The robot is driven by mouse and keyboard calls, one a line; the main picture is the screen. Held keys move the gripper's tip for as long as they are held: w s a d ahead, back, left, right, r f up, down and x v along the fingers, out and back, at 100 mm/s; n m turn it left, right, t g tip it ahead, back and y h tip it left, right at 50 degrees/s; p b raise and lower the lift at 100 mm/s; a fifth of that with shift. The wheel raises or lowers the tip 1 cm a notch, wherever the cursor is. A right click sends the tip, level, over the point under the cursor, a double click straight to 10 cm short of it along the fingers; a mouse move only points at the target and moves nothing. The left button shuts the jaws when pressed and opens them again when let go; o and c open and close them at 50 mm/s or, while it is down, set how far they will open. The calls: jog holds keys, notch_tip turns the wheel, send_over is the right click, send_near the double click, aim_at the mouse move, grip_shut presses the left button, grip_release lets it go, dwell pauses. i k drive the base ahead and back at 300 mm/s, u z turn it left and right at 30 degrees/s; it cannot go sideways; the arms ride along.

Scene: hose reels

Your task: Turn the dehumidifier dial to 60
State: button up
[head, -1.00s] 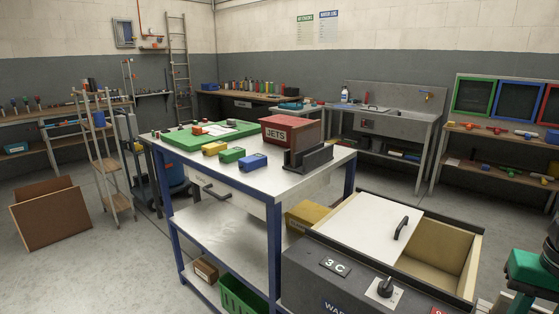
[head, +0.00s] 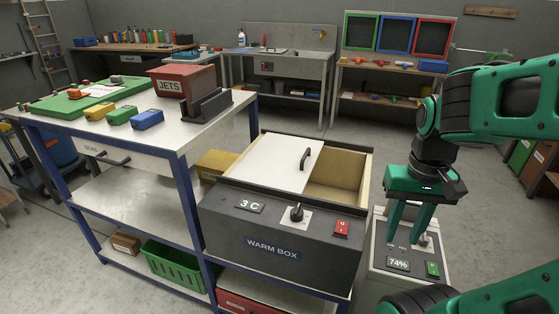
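The dehumidifier (head: 378,275) is a pale grey box on the right, beside the warm box. Its top panel carries a small display (head: 398,264) that appears to read 74%, and a green switch (head: 432,268). Its dial (head: 423,241) is partly hidden behind my gripper, so I cannot read its setting. My green gripper (head: 408,232) points down over the dehumidifier's top. Its two fingers are apart with a gap between them, near the dial. I cannot tell whether a finger touches the dial.
The dark warm box (head: 275,248) has its own black dial (head: 297,214), a red switch (head: 341,228) and a white sliding lid (head: 270,165). A blue-legged workbench (head: 175,135) stands to the left. Grey floor (head: 400,150) is clear behind the dehumidifier.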

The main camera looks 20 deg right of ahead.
aim_at(424, 241)
jog(key=z, duration=1.15)
jog(key=k, duration=1.05)
jog(key=z, duration=0.25)
jog(key=i, duration=0.8)
jog(key=u, duration=0.05)
